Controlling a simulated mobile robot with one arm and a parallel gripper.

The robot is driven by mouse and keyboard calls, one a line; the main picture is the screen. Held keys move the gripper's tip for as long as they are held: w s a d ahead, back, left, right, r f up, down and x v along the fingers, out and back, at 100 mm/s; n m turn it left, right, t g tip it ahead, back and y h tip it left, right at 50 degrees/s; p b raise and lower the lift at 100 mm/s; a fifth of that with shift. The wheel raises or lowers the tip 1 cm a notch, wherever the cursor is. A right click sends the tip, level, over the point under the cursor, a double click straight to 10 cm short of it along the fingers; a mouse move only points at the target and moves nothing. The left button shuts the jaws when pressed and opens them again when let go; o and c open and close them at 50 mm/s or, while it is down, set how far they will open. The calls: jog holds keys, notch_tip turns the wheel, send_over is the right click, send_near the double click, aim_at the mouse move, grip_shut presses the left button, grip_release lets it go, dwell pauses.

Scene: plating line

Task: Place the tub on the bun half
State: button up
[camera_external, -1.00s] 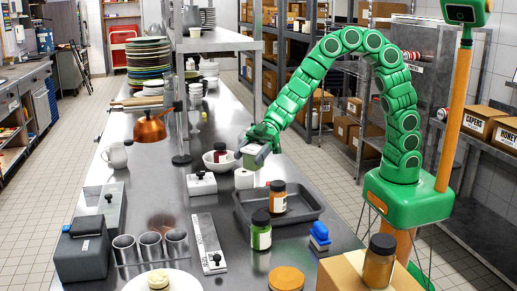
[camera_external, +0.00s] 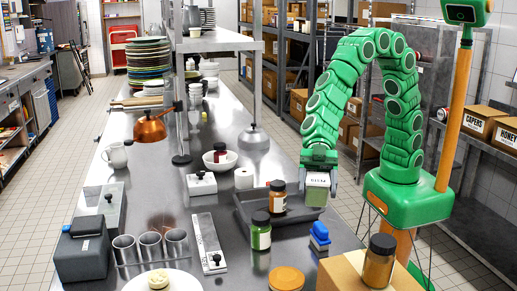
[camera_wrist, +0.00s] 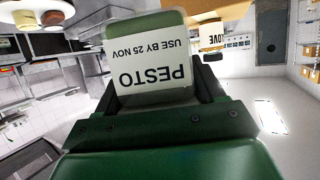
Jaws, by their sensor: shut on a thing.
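My gripper (camera_external: 319,172) is shut on a pale green tub (camera_external: 316,194) and holds it near the right end of the dark tray. In the wrist view the tub (camera_wrist: 155,72) sits between the fingers, with an upside-down label reading "PESTO, USE BY 25 NOV". The bun half (camera_external: 158,279) lies on a white plate (camera_external: 185,284) at the bottom edge of the external view. The gripper and tub are well to the right of the bun and farther back.
The dark tray (camera_external: 243,214) has an orange jar (camera_external: 277,197) in it. Metal cups (camera_external: 150,246) stand behind the plate. A cardboard box (camera_external: 345,272) bears a brown jar (camera_external: 379,261).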

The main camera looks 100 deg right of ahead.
jog(key=shift+s+a, duration=0.4)
jog(key=shift+a, duration=0.4)
jog(key=shift+w+a, duration=0.2)
send_over(286, 279)
jog(key=shift+f, duration=6.4)
jog(key=o, duration=1.2)
jog(key=shift+f, duration=0.15)
